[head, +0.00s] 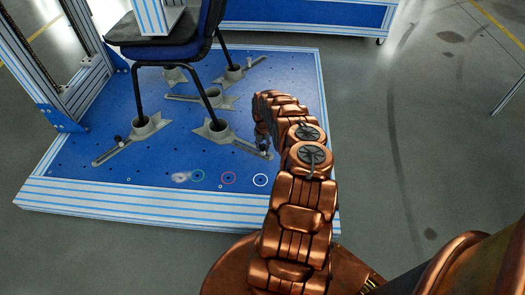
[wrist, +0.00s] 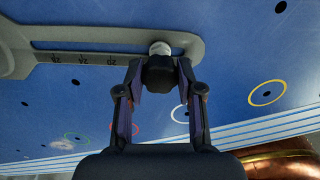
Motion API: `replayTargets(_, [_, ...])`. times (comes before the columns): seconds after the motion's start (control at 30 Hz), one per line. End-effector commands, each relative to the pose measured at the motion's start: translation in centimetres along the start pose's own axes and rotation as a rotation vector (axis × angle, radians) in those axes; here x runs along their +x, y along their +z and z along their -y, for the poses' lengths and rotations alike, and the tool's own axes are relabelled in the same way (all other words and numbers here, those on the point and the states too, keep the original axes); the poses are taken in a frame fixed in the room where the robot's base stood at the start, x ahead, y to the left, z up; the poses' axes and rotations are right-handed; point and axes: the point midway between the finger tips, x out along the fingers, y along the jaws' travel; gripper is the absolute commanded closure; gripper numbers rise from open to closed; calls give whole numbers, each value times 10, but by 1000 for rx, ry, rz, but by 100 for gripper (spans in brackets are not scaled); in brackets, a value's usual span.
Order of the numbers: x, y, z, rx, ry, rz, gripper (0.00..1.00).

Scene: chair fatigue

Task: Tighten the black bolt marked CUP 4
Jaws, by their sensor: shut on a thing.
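The black bolt (wrist: 159,74) is in the wrist view, with a pale metal collar (wrist: 160,48) beyond it at the end of a slot. My gripper (wrist: 160,82) is shut on the bolt, one finger on each side of its head. The bolt stands in the slotted arm of a grey cup bracket (wrist: 60,40). In the head view my gripper (head: 264,149) is at the right end of the front-right cup bracket (head: 238,141); my arm partly hides that place. No CUP 4 marking is readable.
A chair (head: 160,50) stands with its legs in grey cups on the blue platform (head: 100,175). Another bolt (head: 118,140) stands on the front-left bracket. Coloured rings (head: 229,178) mark holes near the platform's front edge. A frame post (head: 35,70) rises at left.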

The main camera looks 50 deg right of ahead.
Motion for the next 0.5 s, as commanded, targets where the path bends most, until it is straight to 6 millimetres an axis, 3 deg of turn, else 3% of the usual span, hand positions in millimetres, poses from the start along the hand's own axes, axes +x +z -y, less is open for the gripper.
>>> replayTargets(0.17, [0, 0, 0, 12, -1, -1, 100])
replayTargets(0.5, [0, 0, 1, 318, -1, -1, 100])
